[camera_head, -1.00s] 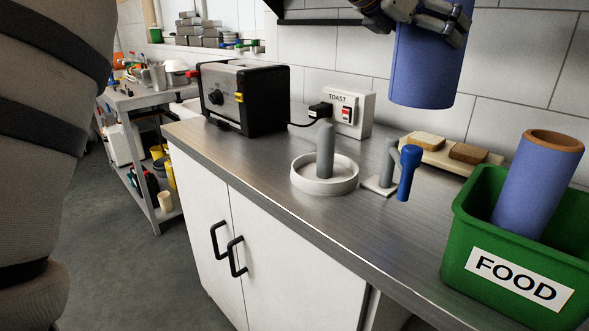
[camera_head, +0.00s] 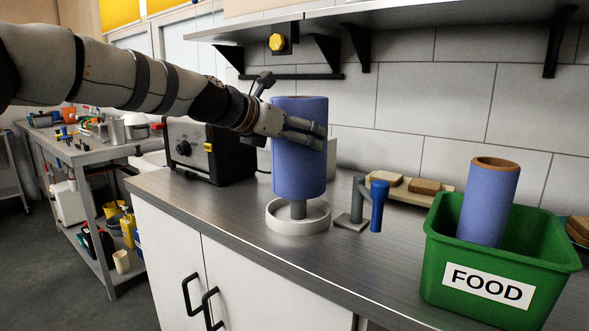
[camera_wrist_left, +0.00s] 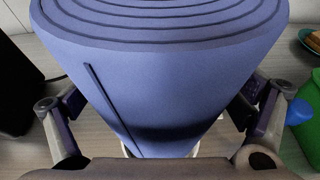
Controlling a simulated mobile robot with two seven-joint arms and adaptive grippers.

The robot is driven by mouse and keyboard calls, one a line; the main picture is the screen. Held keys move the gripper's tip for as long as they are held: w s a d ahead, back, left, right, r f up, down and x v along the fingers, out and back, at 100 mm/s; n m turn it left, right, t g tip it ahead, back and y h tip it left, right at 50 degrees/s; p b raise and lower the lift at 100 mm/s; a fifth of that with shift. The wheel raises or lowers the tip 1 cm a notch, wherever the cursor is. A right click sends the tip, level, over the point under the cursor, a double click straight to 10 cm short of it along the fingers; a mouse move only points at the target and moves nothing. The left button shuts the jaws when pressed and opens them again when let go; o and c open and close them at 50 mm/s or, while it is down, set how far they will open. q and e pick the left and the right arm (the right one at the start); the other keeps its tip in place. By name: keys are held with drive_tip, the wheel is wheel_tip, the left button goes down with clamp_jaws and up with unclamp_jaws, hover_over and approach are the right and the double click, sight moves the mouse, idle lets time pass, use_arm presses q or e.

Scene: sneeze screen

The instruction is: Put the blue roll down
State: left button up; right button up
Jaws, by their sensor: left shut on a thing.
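The blue roll (camera_head: 298,160) is upright, and my left gripper (camera_head: 304,132) is shut on it near its upper half. In the left wrist view the roll (camera_wrist_left: 165,75) fills the space between the two fingers. The roll is over the white round holder (camera_head: 298,226) on the counter. My right gripper is not in view.
A green FOOD bin (camera_head: 450,268) with another blue roll (camera_head: 487,205) stands at the right. A blue-handled fitting (camera_head: 378,205) is close to the holder's right. A black toaster (camera_head: 205,150) is left behind, bread slices on a board (camera_head: 440,197) right behind, a shelf (camera_head: 400,14) above.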

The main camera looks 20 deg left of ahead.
sight(295, 165)
use_arm(q)
wheel_tip(295, 165, down, 6)
drive_tip(key=shift+f+b, duration=0.15)
drive_tip(key=shift+b, duration=0.25)
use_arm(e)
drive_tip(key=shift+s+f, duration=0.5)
use_arm(q)
drive_tip(key=o, duration=1.2)
drive_tip(key=shift+f, duration=0.15)
